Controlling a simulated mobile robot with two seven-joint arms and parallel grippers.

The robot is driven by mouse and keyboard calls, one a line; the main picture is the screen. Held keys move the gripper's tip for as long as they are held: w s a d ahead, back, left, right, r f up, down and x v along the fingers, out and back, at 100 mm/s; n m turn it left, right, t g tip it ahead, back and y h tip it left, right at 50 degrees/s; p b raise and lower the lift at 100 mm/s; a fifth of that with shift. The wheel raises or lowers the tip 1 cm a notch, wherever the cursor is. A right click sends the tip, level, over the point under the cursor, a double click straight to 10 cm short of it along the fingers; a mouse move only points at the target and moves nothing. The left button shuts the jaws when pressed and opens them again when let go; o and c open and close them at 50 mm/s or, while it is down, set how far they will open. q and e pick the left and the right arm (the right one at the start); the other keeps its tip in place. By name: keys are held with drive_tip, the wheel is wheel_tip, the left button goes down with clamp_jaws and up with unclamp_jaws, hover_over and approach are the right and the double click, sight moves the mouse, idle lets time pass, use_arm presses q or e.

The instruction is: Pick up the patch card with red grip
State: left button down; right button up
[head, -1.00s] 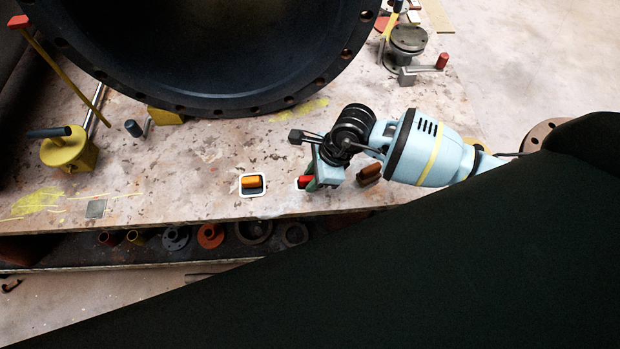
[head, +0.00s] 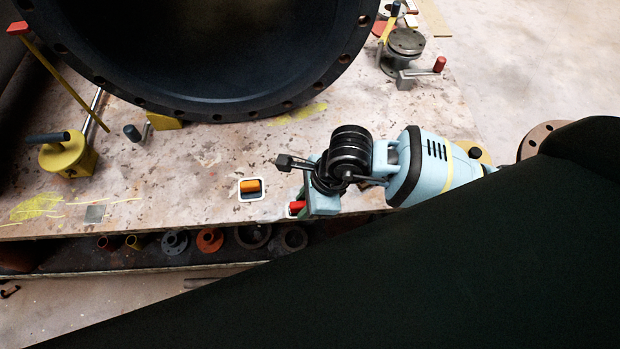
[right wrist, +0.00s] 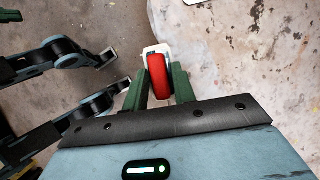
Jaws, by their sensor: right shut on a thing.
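The patch card with red grip shows in the right wrist view as a red rounded grip (right wrist: 158,76) on a pale card (right wrist: 153,50). In the head view the red grip (head: 297,207) shows at the left edge of my right gripper, near the table's front edge. My right gripper (right wrist: 158,85) has its green fingers on either side of the red grip and is shut on it. The gripper body hides most of the card in the head view. I cannot tell whether the card touches the table.
A white card with an orange grip (head: 250,187) lies on the table (head: 180,190) to the left. A large dark flanged pipe (head: 200,60) stands behind. A yellow block with a handle (head: 68,155) is at far left. Pipe rings (head: 210,240) sit on a lower shelf.

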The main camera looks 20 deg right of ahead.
drive_tip(key=s+a, duration=0.4)
drive_tip(key=s, duration=0.3)
drive_tip(key=shift+s+a+r, duration=0.15)
drive_tip(key=shift+a+r, duration=0.1)
drive_tip(key=shift+r, duration=0.15)
